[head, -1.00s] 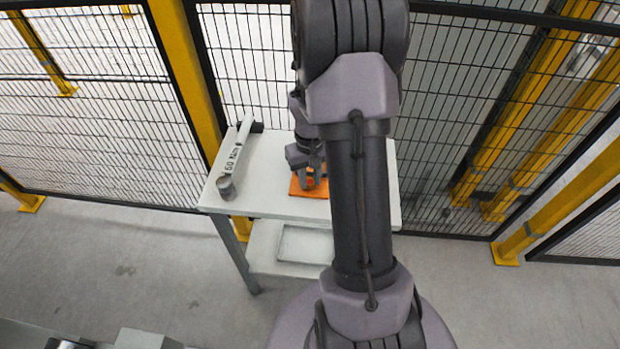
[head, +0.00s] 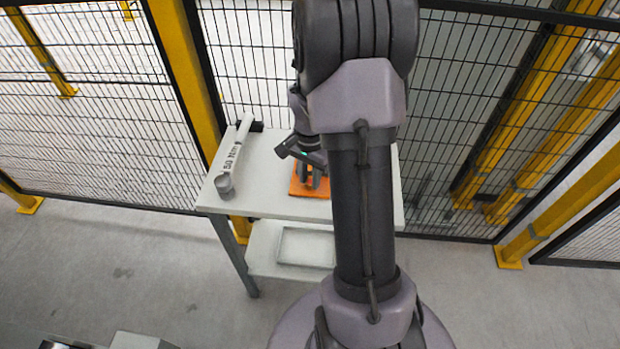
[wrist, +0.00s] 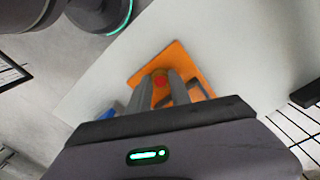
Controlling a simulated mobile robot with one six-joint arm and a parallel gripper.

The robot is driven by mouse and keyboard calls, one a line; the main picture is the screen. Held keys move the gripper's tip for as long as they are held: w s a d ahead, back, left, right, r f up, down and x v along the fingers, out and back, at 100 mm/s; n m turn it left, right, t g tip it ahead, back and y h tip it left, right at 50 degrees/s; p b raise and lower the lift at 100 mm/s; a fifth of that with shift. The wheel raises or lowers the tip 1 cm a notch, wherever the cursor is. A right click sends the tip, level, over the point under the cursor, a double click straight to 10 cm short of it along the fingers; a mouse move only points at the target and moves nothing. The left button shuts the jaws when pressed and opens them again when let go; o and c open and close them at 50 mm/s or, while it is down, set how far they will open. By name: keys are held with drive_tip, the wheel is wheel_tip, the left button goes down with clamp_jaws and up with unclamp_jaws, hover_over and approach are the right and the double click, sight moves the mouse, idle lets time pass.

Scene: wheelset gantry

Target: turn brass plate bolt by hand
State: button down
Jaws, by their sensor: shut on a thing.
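An orange plate (head: 323,190) lies on the white table, and it also shows in the wrist view (wrist: 181,57). My gripper (head: 312,181) points down over this plate. In the wrist view my gripper (wrist: 161,84) is shut on a small round red bolt head (wrist: 160,81) between its fingertips. I see no brass colour on the bolt; its lower part and its thread are hidden. My arm and gripper hide part of the plate in the head view.
A white bar-shaped tool marked "50 Nm" (head: 232,156) lies along the left of the white table (head: 268,200). A lower shelf (head: 262,250) holds a shallow tray. Mesh fencing with yellow posts (head: 187,75) stands behind. A blue object (wrist: 106,113) shows at the wrist view's left.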

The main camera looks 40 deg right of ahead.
sight(308, 182)
drive_tip(key=m+b, duration=0.1)
drive_tip(key=m, duration=0.3)
drive_tip(key=shift+w+m, duration=0.15)
drive_tip(key=shift+m, duration=0.15)
drive_tip(key=m+b, duration=0.1)
drive_tip(key=m, duration=0.3)
drive_tip(key=shift+r+m+b, duration=0.1)
drive_tip(key=shift+m+b, duration=0.2)
drive_tip(key=shift+b, duration=0.05)
drive_tip(key=c, duration=1.5)
unclamp_jaws()
wheel_tip(308, 182, up, 17)
drive_tip(key=p, duration=0.7)
drive_tip(key=shift+r, duration=0.2)
drive_tip(key=shift+a, duration=0.1)
